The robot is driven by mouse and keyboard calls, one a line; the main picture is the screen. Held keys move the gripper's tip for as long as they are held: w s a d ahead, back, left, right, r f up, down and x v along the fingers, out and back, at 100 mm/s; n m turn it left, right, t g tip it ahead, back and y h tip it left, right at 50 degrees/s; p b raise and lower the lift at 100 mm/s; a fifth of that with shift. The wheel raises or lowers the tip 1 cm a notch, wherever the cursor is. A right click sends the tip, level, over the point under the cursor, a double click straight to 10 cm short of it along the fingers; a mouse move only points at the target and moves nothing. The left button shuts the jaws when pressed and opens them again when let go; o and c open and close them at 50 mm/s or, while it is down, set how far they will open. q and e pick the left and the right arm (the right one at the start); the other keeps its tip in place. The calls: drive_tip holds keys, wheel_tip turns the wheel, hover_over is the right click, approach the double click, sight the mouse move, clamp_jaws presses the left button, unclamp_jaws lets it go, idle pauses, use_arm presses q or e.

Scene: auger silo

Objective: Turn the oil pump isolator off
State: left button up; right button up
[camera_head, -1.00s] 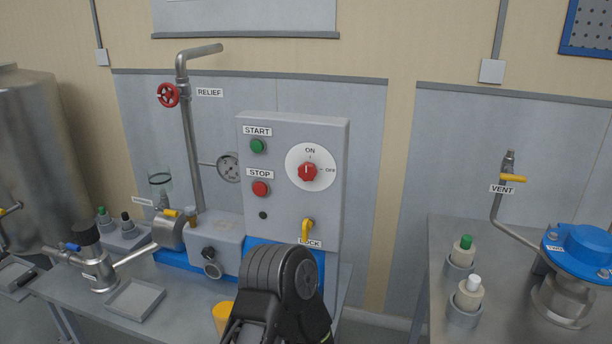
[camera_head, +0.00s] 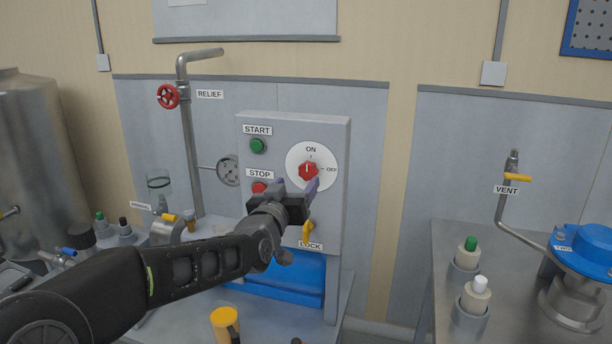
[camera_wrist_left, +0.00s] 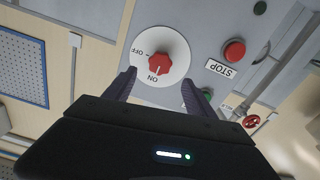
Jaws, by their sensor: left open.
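The oil pump isolator is a red rotary knob (camera_head: 308,171) on a white round plate (camera_head: 325,155) marked ON at the top and OFF at the right, on the grey control box (camera_head: 335,220). Its pointer is toward ON. The knob also shows in the left wrist view (camera_wrist_left: 157,62), upside down, just beyond the fingertips. My left gripper (camera_head: 297,187) is open and empty, just in front of and below the knob. In the left wrist view its two fingers (camera_wrist_left: 159,78) stand apart, short of the knob. My right gripper is out of view.
A yellow LOCK piece (camera_head: 307,231) hangs below. A pipe with a red relief wheel (camera_head: 168,96) stands at left.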

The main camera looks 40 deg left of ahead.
sight(307, 172)
use_arm(q)
drive_tip(key=shift+p+x, duration=0.75)
drive_tip(key=shift+x, duration=3.2)
drive_tip(key=shift+c, duration=0.3)
drive_tip(key=shift+f, duration=0.1)
drive_tip(key=c, duration=1.3)
